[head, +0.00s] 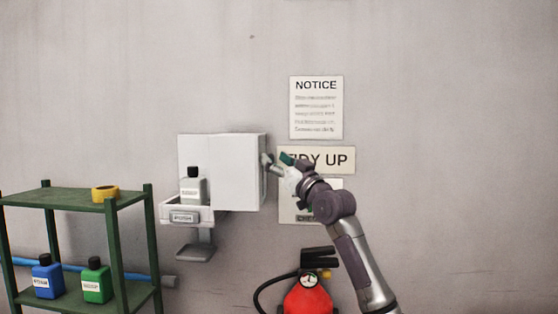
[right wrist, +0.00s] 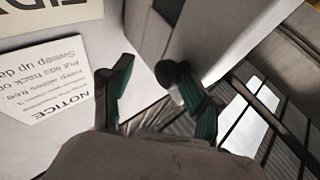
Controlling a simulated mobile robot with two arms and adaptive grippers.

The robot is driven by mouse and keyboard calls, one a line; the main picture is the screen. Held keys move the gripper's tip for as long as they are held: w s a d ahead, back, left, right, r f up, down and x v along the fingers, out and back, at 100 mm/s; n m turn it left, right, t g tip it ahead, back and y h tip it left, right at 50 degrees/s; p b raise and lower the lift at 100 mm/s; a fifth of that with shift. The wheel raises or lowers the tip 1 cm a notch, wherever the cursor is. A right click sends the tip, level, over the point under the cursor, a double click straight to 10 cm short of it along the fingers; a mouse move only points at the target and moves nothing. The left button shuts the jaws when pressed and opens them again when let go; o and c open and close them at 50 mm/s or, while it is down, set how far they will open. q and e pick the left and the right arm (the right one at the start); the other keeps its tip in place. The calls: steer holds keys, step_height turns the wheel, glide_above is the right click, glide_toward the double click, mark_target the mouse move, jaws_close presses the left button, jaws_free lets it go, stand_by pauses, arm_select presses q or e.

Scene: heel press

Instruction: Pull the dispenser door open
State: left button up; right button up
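The dispenser is a white box (head: 212,150) fixed to the wall in the middle of the head view. A bottle with a dark cap (head: 192,186) stands on its front ledge (head: 174,214). I cannot tell exactly where its door ends or whether it is ajar. My right gripper (head: 275,162) is at the box's right side, near a thin handle-like bar there. In the right wrist view its fingers (right wrist: 149,76) are apart, with a grey bar (right wrist: 150,32) beyond them. I cannot tell whether they touch it. My left gripper is not in view.
A green shelf rack (head: 68,194) stands at left with a yellow roll (head: 105,193), a blue bottle (head: 47,277) and a green bottle (head: 96,281). A red extinguisher (head: 307,297) is low near my right arm. Signs (head: 316,107) hang right of the dispenser.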

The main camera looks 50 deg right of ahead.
steer(key=shift+w+f, duration=0.1)
steer(key=shift+f, duration=0.2)
steer(key=v, duration=1.2)
steer(key=shift+r, duration=0.3)
